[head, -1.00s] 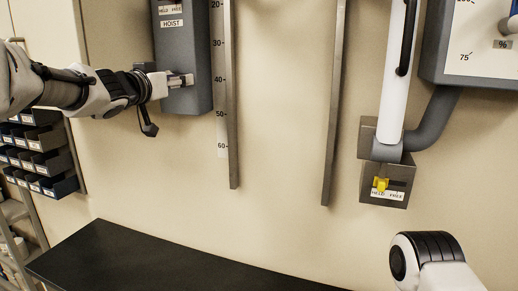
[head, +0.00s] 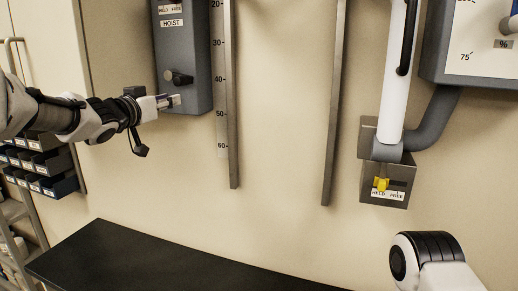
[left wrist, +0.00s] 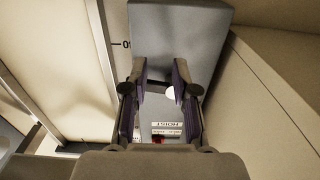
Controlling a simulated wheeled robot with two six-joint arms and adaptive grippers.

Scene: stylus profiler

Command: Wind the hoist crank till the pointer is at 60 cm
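The grey hoist box (head: 182,50) with its HOIST label is on the wall at the upper left of the head view. Its dark crank knob (head: 180,78) sticks out of the lower front. My left gripper (head: 176,100) is just below the knob, apart from it, near the box's lower edge. In the left wrist view its fingers (left wrist: 160,75) are spread before the box, with a pale round disc (left wrist: 171,93) between them. I cannot tell whether that disc belongs to the crank. The scale (head: 221,113) reads about 20 to 60; no pointer shows on it. My right gripper is out of view.
Two vertical metal rails, left (head: 233,130) and right (head: 332,130), flank bare wall. A black bench top (head: 150,265) lies below. Bins (head: 45,165) stand at the left.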

